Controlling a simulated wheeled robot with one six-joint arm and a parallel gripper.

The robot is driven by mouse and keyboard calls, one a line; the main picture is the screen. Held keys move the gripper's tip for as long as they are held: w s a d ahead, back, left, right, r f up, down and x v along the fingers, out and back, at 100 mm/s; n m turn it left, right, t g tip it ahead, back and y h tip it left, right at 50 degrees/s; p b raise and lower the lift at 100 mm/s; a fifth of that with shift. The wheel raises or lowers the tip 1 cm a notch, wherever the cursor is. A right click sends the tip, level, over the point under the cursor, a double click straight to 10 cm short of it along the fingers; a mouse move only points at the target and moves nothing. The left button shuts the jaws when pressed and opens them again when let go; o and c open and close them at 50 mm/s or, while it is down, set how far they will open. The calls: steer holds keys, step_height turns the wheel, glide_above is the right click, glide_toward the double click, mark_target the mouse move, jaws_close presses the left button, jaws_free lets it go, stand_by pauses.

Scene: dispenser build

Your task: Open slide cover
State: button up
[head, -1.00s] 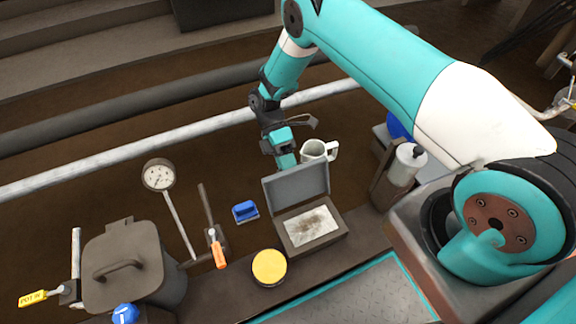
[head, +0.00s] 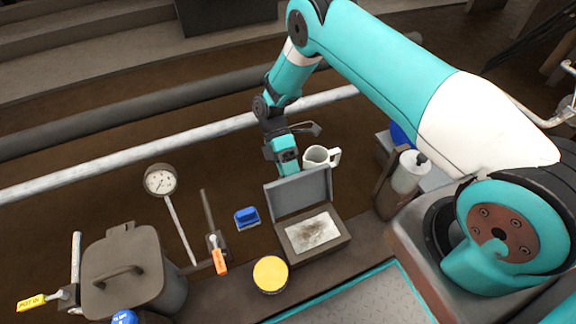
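A grey box (head: 289,246) stands on the bench in the head view with its hinged cover (head: 301,194) standing up, tilted back. A pale plate with a dark smudge (head: 312,231) lies in the open box. My gripper (head: 286,162) is just behind the cover's top edge. Its fingertips are too small and partly hidden, so I cannot tell whether they are open, shut or touching the cover.
A white mug (head: 318,157) stands close to the right of my gripper. A blue block (head: 246,217), a yellow-lidded jar (head: 270,273) and an orange-handled tool (head: 219,261) lie left of the box. A pot (head: 124,262) and dial gauge (head: 160,181) are farther left. A bottle (head: 408,172) stands right.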

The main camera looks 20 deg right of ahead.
steer(key=p+v, duration=0.1)
steer(key=v, duration=0.6)
steer(key=shift+w+r+p, duration=0.15)
steer(key=shift+r+p, duration=0.05)
steer(key=shift+p, duration=0.15)
steer(key=s+a+r+m+t+y, duration=0.1)
steer(key=s+a+r+m+t, duration=0.15)
steer(key=r, duration=0.95)
steer(key=s+a+r+m+t+y, duration=0.1)
steer(key=s+a+r+m+t, duration=0.15)
steer(key=r, duration=1.05)
steer(key=s+r+m+t+y, duration=0.1)
steer(key=s+r+m+t, duration=0.25)
steer(key=s, duration=0.65)
steer(key=s+r+m+t+y, duration=0.1)
steer(key=s+r+m+t, duration=0.3)
steer(key=s, duration=0.6)
step_height(320, 180, up, 27)
steer(key=n+g+p, duration=0.1)
steer(key=g+p, duration=0.1)
steer(key=p, duration=2.4)
steer(key=shift+w+d, duration=0.25)
steer(key=shift+d, duration=0.05)
